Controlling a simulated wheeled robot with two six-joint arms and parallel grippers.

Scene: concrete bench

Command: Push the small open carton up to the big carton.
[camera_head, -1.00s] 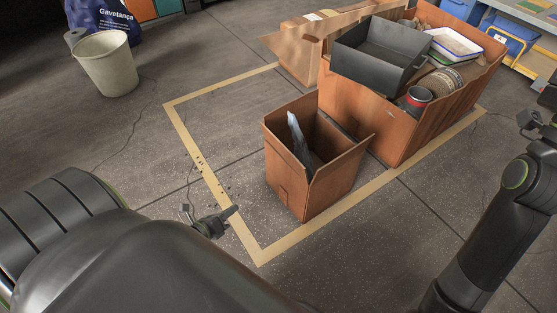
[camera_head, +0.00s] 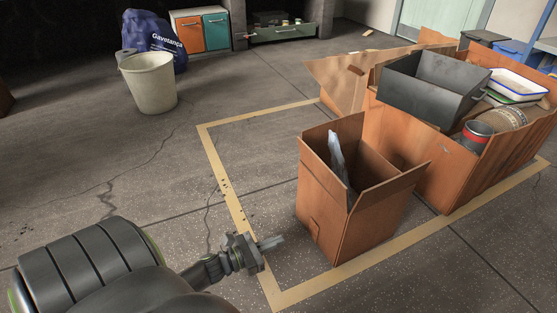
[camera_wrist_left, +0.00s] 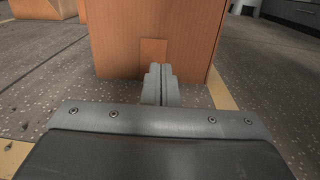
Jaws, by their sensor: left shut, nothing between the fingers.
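The small open carton (camera_head: 340,225) stands upright on the floor inside a tan taped outline, its flaps open and a grey-white item (camera_head: 338,156) sticking up inside. The big carton (camera_head: 425,155) stands behind it to the right, filled with things; a gap of floor seems to lie between the two. My left gripper (camera_head: 272,242) is shut and empty, low and left of the small carton, pointing at its near left face. In the left wrist view, the shut fingers (camera_wrist_left: 160,84) are in front of the carton's face (camera_wrist_left: 140,35); whether they touch it I cannot tell. My right gripper is out of view.
The taped outline (camera_head: 219,170) runs around the cartons. A pale bucket (camera_head: 150,85) and a blue bag (camera_head: 150,35) stand at the back left. The big carton holds a dark grey bin (camera_head: 420,95) and a red-rimmed can (camera_head: 476,134).

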